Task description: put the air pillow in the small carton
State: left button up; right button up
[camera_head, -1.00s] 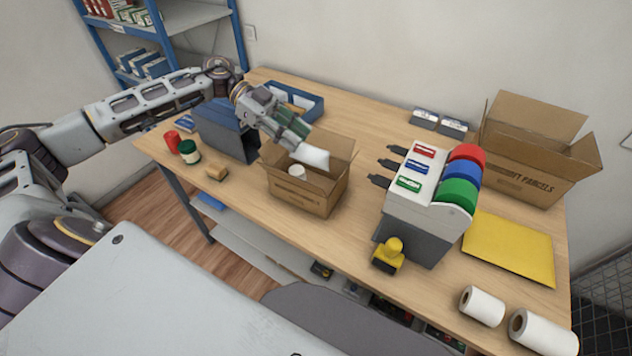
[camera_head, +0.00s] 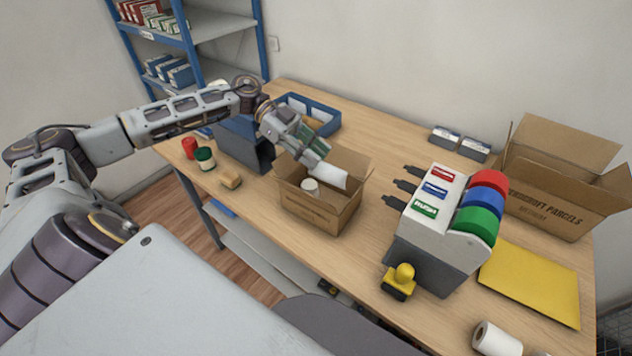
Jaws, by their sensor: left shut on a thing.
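The small carton (camera_head: 318,212) stands open on the table, flaps spread. The white air pillow (camera_head: 332,176) is at its mouth, tilted down to the right. My left gripper (camera_head: 318,164) is shut on the pillow's upper left end, above the carton's back left side. A white cylindrical item (camera_head: 310,186) is inside the carton, left of the pillow. The pillow's lower edge is close to the carton's inside; I cannot tell whether it touches. My right gripper is not in view.
A tape dispenser (camera_head: 420,250) with coloured rolls stands right of the carton, a yellow-handled stamp (camera_head: 401,280) before it. A larger open carton (camera_head: 548,200) is at the back right. A grey-blue bin (camera_head: 243,146) and blue tray (camera_head: 322,126) stand behind left. Bare table lies right of the small carton.

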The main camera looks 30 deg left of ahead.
aim_at(314, 176)
pick_arm(q)
jog(key=shift+f, duration=2.05)
jog(key=shift+f, duration=0.1)
jog(key=shift+f+p, duration=0.35)
jog(key=shift+f, duration=1.4)
jog(key=shift+f, duration=0.1)
jog(key=o, duration=0.8)
jog(key=shift+b+v, duration=0.6)
jog(key=shift+v, duration=3.2)
